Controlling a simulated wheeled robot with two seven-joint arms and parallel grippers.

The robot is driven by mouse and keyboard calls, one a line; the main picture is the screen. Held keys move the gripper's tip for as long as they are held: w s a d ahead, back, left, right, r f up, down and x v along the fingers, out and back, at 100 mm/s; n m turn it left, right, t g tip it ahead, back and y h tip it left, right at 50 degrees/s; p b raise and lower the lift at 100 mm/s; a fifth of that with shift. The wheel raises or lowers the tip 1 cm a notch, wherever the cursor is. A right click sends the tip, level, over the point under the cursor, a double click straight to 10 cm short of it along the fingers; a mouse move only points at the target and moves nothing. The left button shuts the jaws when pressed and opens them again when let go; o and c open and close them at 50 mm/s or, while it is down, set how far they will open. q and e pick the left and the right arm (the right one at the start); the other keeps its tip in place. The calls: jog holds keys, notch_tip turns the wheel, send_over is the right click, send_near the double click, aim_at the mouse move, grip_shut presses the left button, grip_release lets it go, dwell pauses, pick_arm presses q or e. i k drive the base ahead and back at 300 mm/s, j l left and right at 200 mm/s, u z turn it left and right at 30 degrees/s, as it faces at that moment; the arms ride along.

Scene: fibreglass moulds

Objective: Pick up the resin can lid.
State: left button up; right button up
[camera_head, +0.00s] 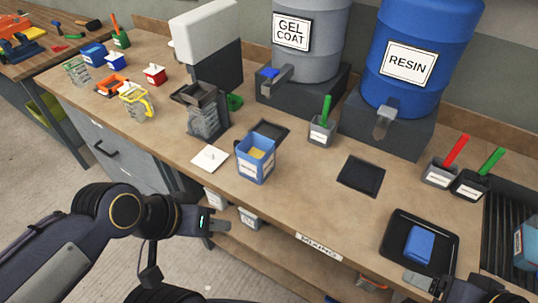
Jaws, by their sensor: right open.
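A flat white square lid (210,157) with a small knob lies on the bench near its front edge. Just right of it stands an open blue can (256,160) with a white label and yellowish contents. My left gripper (219,227) is in front of the bench edge, below the lid and apart from it; its finger gap is not clear. My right gripper (425,283) is open at the bottom right, by the front edge of a black tray (393,245). A blue block-like item (420,245) lies in that tray.
Grey gel coat (309,60) and blue resin (415,85) drums stand at the back on dark blocks. A tall dispenser (205,65) stands behind the lid. Tool cups (322,130) and a dark flat pad (361,176) are on the bench. Small containers (247,217) sit below the edge.

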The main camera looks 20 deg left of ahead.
aim_at(210, 157)
jog(key=j+u, duration=0.1)
jog(key=u, duration=0.6)
jog(key=j+u, duration=0.15)
jog(key=u, duration=0.2)
jog(key=i+j+z, duration=0.35)
jog(key=i+j, duration=0.15)
jog(key=j, duration=0.25)
jog(key=i+j+z, duration=0.2)
jog(key=j, duration=0.2)
jog(key=z, duration=1.4)
